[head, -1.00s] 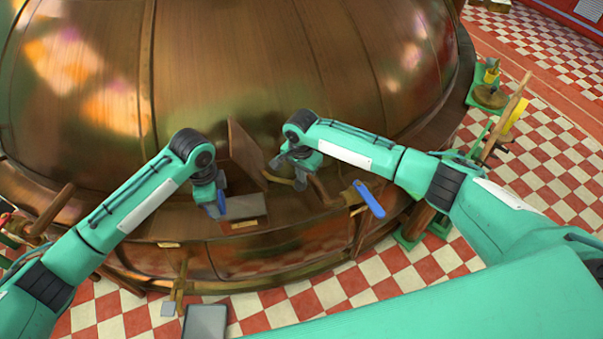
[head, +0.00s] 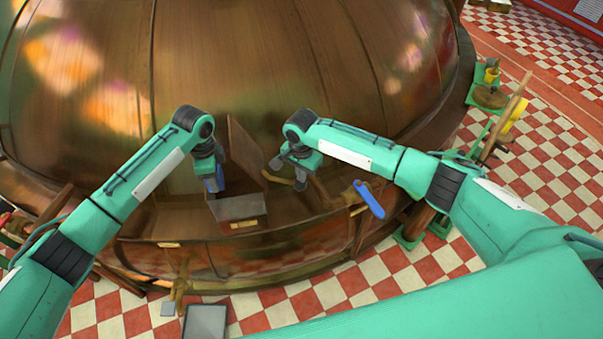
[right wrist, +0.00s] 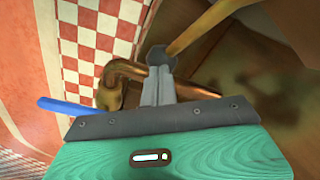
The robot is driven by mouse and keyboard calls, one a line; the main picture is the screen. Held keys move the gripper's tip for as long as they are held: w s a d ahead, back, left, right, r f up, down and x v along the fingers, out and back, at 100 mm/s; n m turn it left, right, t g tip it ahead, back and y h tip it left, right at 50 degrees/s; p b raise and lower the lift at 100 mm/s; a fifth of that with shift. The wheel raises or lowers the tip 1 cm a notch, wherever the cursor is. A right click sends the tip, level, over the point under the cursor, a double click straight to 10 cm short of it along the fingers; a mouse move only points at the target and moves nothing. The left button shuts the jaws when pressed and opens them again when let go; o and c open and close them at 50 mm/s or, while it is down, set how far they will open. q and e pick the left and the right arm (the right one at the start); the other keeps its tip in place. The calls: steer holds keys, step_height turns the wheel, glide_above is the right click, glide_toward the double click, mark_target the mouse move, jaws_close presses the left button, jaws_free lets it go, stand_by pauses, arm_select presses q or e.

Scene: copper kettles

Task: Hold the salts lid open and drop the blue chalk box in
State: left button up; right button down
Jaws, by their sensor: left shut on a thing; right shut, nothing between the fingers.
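The salts box (head: 250,224) sits on the kettle's ledge, with a small label on its front. Its brown lid (head: 246,152) stands raised. My left gripper (head: 213,185) is shut on the blue chalk box (head: 220,178), beside the salts box at its far left; the fingers hide much of the chalk box. My right gripper (head: 290,178) is shut and empty, just right of the lid. In the right wrist view its closed fingers (right wrist: 159,85) reach a dark round end with a wooden bar; I cannot tell whether they touch the lid.
The big copper kettle (head: 240,60) rises behind both grippers. A copper pipe (right wrist: 125,70) with a blue lever (head: 369,199) is right of my right gripper in the head view. A dark grey panel (head: 205,322) lies low in front.

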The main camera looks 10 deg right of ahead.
arm_select(q)
steer(key=w, duration=0.6)
steer(key=shift+w, duration=0.2)
steer(key=shift+d, duration=0.1)
steer(key=o, duration=1.3)
steer(key=shift+f, duration=0.1)
steer(key=o, duration=0.4)
steer(key=shift+o, duration=0.2)
steer(key=shift+s, duration=0.1)
